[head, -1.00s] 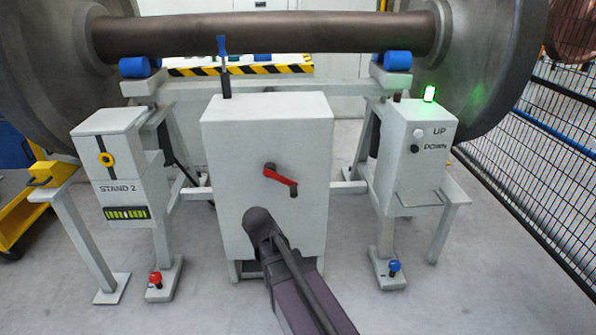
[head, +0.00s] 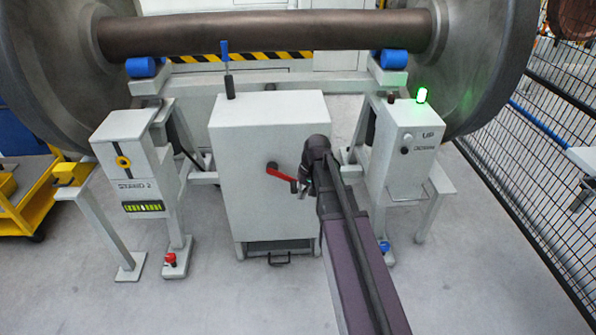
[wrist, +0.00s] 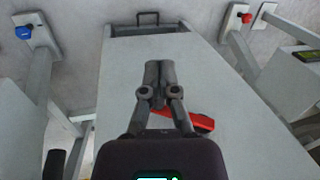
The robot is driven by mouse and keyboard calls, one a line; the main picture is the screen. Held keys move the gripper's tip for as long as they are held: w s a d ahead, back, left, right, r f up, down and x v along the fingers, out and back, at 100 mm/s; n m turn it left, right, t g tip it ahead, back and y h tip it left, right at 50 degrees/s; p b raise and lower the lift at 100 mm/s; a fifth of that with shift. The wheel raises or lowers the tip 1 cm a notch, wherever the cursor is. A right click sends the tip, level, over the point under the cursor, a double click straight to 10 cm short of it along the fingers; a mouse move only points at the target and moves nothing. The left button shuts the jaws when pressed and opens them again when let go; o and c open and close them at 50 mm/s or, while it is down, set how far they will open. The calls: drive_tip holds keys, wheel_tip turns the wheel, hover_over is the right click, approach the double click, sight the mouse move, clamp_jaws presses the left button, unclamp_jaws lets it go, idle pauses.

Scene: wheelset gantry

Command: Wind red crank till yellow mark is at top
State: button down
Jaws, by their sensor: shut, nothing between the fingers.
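The red crank (head: 280,173) is on the front of the grey cabinet (head: 250,215). Its arm points right and slightly down from the dark hub, and its outer end is partly hidden by my gripper. My gripper (head: 303,191) is shut and empty, just right of the crank's outer end in the head view. In the wrist view my closed fingers (wrist: 159,82) lie across the view of the red crank (wrist: 196,121), which shows to their right; I cannot tell if they touch. A yellow ring (head: 123,162) on a black vertical strip shows on the STAND 2 box (head: 127,140).
A blue-handled lever (head: 226,70) stands on the cabinet top. Right of it is the UP/DOWN box (head: 402,130) with a lit green lamp (head: 421,95). A large wheelset (head: 265,35) lies across behind. A black mesh fence (head: 530,150) closes the right side. Floor at front left is clear.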

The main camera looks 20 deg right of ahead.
drive_tip(key=w+d+r+m+y+p, duration=0.1)
drive_tip(key=w+d+r+p, duration=0.5)
drive_tip(key=w+d+r, duration=0.1)
drive_tip(key=shift+w+d+r+t+y, duration=0.25)
drive_tip(key=shift+w+r+t+y, duration=0.15)
drive_tip(key=shift+w+r, duration=0.55)
drive_tip(key=shift+w+f, duration=0.15)
drive_tip(key=shift+f, duration=0.15)
drive_tip(key=b, duration=0.6)
approach(295, 186)
drive_tip(key=b+x, duration=0.3)
drive_tip(key=x, duration=0.1)
drive_tip(key=b+x, duration=0.3)
drive_tip(key=shift+w+f+b, duration=0.15)
drive_tip(key=shift+f+b, duration=0.2)
drive_tip(key=shift+f, duration=0.1)
drive_tip(key=shift+a+f, duration=0.1)
drive_tip(key=shift+a, duration=0.15)
drive_tip(key=shift+f+b, duration=0.1)
drive_tip(key=shift+b, duration=0.2)
